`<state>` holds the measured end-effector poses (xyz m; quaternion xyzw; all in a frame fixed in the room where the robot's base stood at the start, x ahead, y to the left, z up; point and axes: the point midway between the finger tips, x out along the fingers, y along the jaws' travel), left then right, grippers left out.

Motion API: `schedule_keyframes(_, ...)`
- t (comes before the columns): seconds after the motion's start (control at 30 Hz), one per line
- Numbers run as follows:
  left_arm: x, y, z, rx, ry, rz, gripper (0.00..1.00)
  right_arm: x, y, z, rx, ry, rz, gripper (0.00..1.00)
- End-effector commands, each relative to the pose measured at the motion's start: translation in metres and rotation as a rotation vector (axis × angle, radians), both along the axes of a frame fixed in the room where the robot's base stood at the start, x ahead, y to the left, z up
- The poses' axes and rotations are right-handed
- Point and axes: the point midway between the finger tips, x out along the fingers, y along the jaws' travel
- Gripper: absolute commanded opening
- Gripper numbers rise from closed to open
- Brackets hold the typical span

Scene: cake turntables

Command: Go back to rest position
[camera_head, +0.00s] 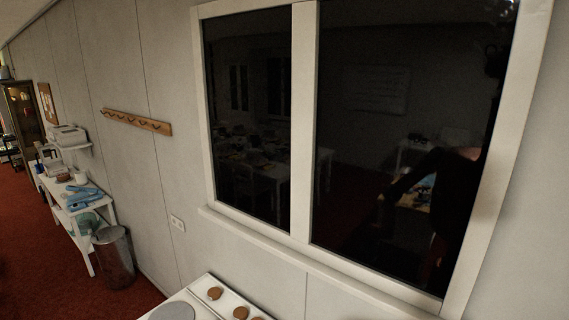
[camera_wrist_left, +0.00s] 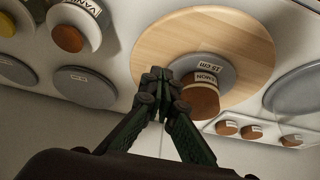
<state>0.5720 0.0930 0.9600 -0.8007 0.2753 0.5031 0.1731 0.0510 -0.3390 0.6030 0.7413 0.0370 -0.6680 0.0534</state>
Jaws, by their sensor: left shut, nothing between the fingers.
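In the left wrist view, my left gripper (camera_wrist_left: 160,82) is shut with nothing between its fingertips. Its tips overlap the near part of a round wooden turntable (camera_wrist_left: 160,45); whether they touch it, I cannot tell. On the turntable is a grey disc (camera_wrist_left: 228,77) labelled "15 cm". No gripper shows in the head view, and my right gripper is in neither view.
The head view shows a dark window (camera_head: 385,130), a white side table (camera_head: 78,205) and a metal bin (camera_head: 113,258).

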Motion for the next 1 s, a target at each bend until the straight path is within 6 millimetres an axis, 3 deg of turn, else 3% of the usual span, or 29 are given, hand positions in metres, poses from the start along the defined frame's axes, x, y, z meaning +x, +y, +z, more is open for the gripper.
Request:
schedule_keyframes(0.17, -0.016, -0.011, 0.0, -0.026, 0.01, -0.003, 0.0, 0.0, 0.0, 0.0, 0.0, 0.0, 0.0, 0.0)
schedule_keyframes(0.3, -0.057, -0.029, 0.012, -0.086, 0.024, 0.01, 0.0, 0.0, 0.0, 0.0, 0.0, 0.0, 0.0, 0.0)
schedule_keyframes(0.43, -0.094, -0.021, 0.035, -0.134, 0.021, 0.072, 0.0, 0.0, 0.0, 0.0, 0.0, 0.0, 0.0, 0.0)
schedule_keyframes(0.57, -0.127, 0.021, 0.058, -0.143, 0.014, 0.178, 0.0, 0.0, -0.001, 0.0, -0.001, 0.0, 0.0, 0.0)
schedule_keyframes(0.8, -0.204, 0.139, 0.087, -0.057, 0.027, 0.416, 0.0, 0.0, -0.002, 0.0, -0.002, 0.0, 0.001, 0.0)
schedule_keyframes(1.0, -0.251, 0.196, 0.101, 0.013, 0.047, 0.528, 0.0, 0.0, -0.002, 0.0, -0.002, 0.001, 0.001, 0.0)
